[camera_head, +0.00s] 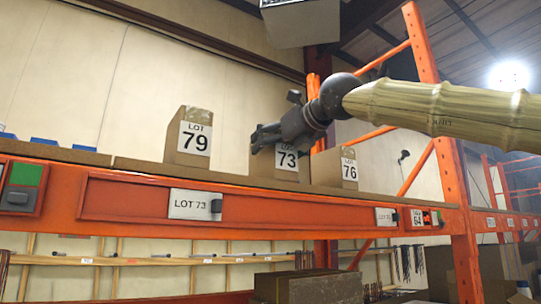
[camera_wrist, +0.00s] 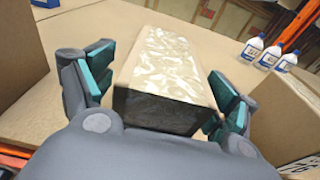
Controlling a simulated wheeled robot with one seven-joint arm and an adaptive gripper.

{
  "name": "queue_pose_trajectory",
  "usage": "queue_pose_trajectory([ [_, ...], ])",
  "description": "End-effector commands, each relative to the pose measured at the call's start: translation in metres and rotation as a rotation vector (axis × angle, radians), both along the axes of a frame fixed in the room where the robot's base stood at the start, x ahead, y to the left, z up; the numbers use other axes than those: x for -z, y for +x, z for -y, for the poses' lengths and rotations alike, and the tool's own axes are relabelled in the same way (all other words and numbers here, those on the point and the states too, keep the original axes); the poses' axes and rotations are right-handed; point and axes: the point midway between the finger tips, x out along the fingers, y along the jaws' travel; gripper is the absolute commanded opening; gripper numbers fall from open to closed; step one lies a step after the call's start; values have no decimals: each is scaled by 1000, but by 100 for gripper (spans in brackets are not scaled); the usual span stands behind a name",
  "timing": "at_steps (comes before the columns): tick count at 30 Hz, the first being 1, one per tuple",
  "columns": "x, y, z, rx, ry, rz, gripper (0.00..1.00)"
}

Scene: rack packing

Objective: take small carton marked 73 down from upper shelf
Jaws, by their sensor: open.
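The small carton marked 73 (camera_head: 287,162) stands upright on the upper shelf (camera_head: 130,165), between the cartons marked 79 (camera_head: 190,140) and 76 (camera_head: 338,167). My gripper (camera_head: 262,138) is at its upper part, and my gripper and arm hide some of its top. In the wrist view the carton (camera_wrist: 168,65) shows its taped, shiny top between the two open fingers of my gripper (camera_wrist: 160,95). One finger is on each side, with a gap at the left; at the right I cannot tell whether the finger touches.
The carton marked 76 (camera_wrist: 285,115) is close to the right finger. Several white bottles (camera_wrist: 268,55) stand behind. An orange beam (camera_head: 290,208) with a LOT 73 label (camera_head: 195,204) runs along the shelf front. An orange upright (camera_head: 455,190) is at right.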

Motion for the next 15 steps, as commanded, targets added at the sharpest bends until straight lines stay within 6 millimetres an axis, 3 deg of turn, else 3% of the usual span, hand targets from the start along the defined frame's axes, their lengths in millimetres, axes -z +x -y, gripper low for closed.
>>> queue_pose_trajectory([
  [10,1,4,-2,0,1,0,86],
  [15,1,3,-2,1,1,0,55],
])
